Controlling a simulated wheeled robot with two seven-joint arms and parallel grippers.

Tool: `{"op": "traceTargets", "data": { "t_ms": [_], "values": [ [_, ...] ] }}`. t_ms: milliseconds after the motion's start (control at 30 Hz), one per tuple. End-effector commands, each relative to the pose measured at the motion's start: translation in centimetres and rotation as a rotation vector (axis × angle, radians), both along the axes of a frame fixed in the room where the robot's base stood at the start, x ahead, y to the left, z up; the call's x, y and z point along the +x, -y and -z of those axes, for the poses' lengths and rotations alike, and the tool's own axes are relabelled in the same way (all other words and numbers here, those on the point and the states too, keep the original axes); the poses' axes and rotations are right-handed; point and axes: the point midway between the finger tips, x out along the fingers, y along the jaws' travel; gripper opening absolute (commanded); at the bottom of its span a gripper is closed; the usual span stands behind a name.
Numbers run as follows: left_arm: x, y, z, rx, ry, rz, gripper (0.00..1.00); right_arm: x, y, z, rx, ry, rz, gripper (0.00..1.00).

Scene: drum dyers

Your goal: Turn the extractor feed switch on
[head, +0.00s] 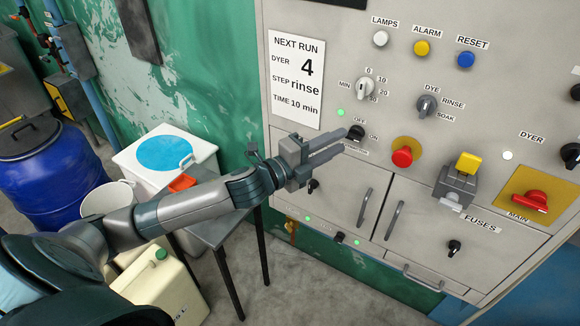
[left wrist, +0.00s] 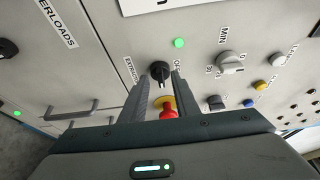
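The extractor feed switch (head: 356,132) is a black rotary knob on the grey panel, with OFF and ON labels beside it. It also shows in the left wrist view (left wrist: 160,70), beside a partly hidden label that starts like "EXTRAC". My left gripper (head: 343,139) reaches in from the left with its fingers pointing at the knob. In the left wrist view the fingers (left wrist: 158,86) are apart, with the knob framed between their tips. I cannot tell whether they touch it. The knob's exact setting is hard to read. My right gripper is not in view.
A red push button (head: 402,157) sits close below right of the switch. A green lamp (head: 340,112) glows above it. Cabinet door handles (head: 364,206) stick out below. A small table with a white box (head: 150,150) and a blue drum (head: 50,170) stand left.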

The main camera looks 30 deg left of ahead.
Motion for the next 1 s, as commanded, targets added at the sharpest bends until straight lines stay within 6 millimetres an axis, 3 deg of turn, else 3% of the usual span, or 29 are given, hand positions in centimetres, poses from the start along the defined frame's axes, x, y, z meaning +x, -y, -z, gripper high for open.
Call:
{"op": "traceTargets", "data": {
  "t_ms": [400,733,1000],
  "values": [
    [-6.7,-3.1,0.5,0.004,-0.001,0.000,0.28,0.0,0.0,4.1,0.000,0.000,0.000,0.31],
    [-10.6,-4.8,0.4,0.004,-0.001,0.001,0.28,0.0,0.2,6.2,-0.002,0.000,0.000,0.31],
    [-12.4,-5.6,-0.1,0.000,-0.001,0.000,0.28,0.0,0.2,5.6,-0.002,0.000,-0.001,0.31]
  ]
}}
